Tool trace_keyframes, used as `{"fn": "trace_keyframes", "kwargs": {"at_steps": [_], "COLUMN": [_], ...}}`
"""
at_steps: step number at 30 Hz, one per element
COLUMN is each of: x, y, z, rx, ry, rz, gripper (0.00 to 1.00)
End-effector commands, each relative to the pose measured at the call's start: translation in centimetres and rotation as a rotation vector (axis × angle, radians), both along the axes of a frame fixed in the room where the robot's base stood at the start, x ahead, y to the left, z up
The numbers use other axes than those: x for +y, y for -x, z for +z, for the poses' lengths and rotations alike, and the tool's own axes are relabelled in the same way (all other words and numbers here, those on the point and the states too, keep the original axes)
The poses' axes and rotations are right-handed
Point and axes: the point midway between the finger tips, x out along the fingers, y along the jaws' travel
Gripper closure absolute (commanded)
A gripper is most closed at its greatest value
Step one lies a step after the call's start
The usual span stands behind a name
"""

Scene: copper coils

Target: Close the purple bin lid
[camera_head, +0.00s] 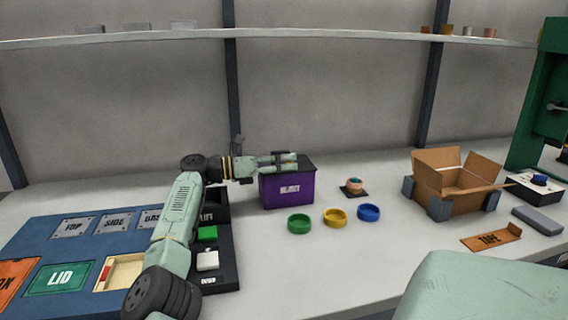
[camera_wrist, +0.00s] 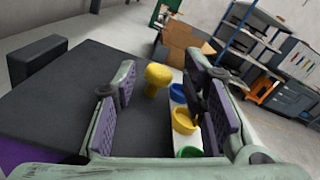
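The purple bin (camera_head: 287,189) with a white label stands on the bench. Its dark top (camera_head: 307,165) looks flat, but my gripper hides part of it, so I cannot tell whether the lid is fully shut. My gripper (camera_head: 285,160) is just above the bin top, reaching in from the left. In the wrist view a wide dark surface, apparently the lid (camera_wrist: 85,85), lies below, with purple at lower left. My gripper (camera_wrist: 168,100) is open, fingers well apart. A yellow mushroom-shaped knob (camera_wrist: 157,78) shows between them, by the dark surface's edge; contact is not visible.
A small round part on a dark base (camera_head: 353,187) and an open cardboard box (camera_head: 445,205) are farther right. A blue board (camera_head: 75,232) lies left.

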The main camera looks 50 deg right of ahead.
Motion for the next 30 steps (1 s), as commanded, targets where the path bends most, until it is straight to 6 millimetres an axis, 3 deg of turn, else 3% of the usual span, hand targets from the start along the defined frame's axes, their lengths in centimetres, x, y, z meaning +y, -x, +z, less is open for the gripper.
{"fn": "trace_keyframes", "kwargs": {"at_steps": [7, 18, 30], "x": [1.3, 7.3, 9.2], "y": [-1.3, -6.3, -7.7], "z": [-0.1, 0.0, 0.0], "rx": [0.001, 0.0, 0.0], "ry": [-0.002, -0.003, 0.0], "rz": [0.004, 0.003, 0.0], "gripper": [0.6, 0.6, 0.6]}}
